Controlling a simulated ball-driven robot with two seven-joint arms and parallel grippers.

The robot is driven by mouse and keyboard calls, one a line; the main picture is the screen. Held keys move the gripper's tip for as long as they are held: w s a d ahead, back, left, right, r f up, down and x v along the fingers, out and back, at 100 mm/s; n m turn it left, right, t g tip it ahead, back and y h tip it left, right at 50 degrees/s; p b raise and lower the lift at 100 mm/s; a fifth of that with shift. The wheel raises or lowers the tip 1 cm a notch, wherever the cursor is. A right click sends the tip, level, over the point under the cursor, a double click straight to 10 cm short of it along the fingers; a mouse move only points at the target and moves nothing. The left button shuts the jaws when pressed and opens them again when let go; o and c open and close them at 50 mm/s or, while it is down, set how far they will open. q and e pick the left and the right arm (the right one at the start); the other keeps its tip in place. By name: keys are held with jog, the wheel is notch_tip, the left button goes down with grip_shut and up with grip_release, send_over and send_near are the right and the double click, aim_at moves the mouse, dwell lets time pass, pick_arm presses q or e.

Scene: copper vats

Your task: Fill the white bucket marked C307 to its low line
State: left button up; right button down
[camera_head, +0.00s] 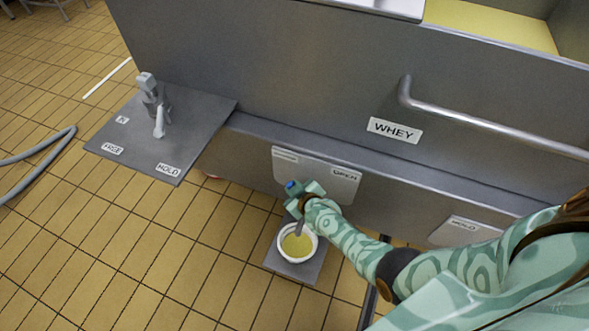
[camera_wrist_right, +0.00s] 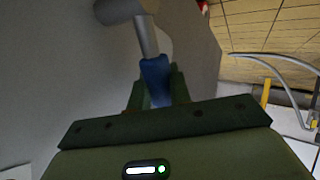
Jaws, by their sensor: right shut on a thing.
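A white bucket (camera_head: 283,250) stands upright below a grey spout (camera_head: 299,228) on the vat front. Yellowish liquid (camera_head: 297,244) shows inside the bucket. Its C307 mark and low line cannot be made out. My right gripper (camera_head: 300,194) is shut on the blue tap handle (camera_head: 292,187), just above the bucket. In the right wrist view the blue handle (camera_wrist_right: 155,72) sits between the fingers of my right gripper (camera_wrist_right: 157,92), joined to a grey metal stem (camera_wrist_right: 145,35). My left gripper is out of view.
The bucket stands on a grey plate (camera_head: 313,268) on the tiled floor. The vat wall (camera_head: 270,60) bears a WHEY label (camera_head: 394,130) and a panel reading OPEN (camera_head: 343,174). A plate with a grey fixture (camera_head: 154,105) and a hose (camera_head: 40,150) are at left.

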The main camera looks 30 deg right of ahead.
jog(key=shift+s+f, duration=0.1)
jog(key=shift+f, duration=0.05)
